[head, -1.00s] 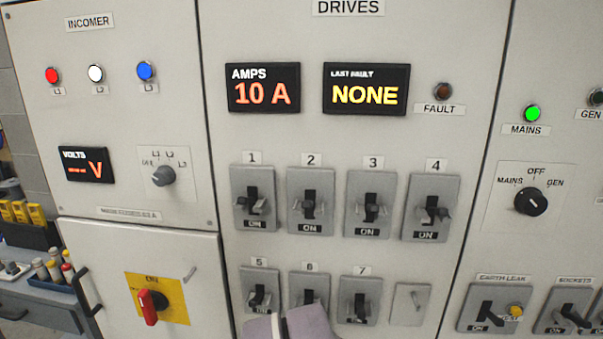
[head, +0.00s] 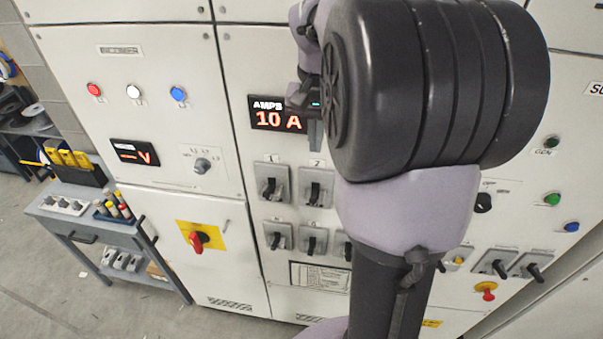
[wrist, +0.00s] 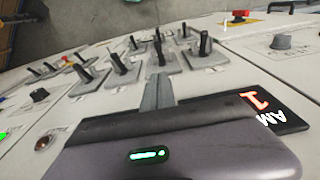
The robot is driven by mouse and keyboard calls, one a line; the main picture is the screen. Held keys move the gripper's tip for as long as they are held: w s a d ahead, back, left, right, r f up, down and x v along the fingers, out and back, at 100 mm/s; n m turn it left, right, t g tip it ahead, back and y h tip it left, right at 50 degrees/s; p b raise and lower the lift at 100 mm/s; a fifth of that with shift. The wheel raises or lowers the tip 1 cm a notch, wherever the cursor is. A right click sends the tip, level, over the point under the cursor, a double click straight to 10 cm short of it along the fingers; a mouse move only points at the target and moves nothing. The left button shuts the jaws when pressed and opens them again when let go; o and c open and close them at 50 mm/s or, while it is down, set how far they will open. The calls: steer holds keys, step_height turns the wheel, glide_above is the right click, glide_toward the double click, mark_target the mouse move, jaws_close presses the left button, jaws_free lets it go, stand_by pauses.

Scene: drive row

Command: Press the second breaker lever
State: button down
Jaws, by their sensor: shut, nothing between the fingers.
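The second breaker lever (head: 315,192) is a black handle on a grey plate, right of lever 1 (head: 271,187), in the upper breaker row in the head view. Its position, up or down, is hard to tell. My gripper (head: 315,148) is shut and empty, pointing down in front of the AMPS display (head: 268,113), above the second lever and apart from it. In the wrist view the shut fingertips (wrist: 158,80) point toward the breaker rows, with what looks like the second lever (wrist: 160,50) just beyond them. My arm hides levers 3 and 4 in the head view.
Levers 5 (head: 276,240) and 6 (head: 311,243) sit in the lower row. A red rotary switch (head: 197,241) is on a yellow plate to the left. A grey workbench (head: 75,222) stands at the far left. Open floor (head: 60,290) shows at lower left.

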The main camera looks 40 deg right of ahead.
glide_above(313, 197)
steer(key=d, duration=0.1)
steer(key=f, duration=0.7)
steer(key=w+f, duration=0.1)
steer(key=f, duration=0.2)
steer(key=shift+d+f, duration=0.1)
steer(key=shift+f, duration=0.05)
steer(key=shift+s+a+f, duration=0.2)
steer(key=shift+a+f, duration=0.05)
steer(key=shift+f, duration=0.3)
steer(key=shift+s+a+f, duration=0.2)
steer(key=shift+f, duration=0.35)
steer(key=shift+s+a+f, duration=0.15)
steer(key=shift+a+f, duration=0.05)
steer(key=shift+f, duration=0.35)
steer(key=shift+b, duration=0.3)
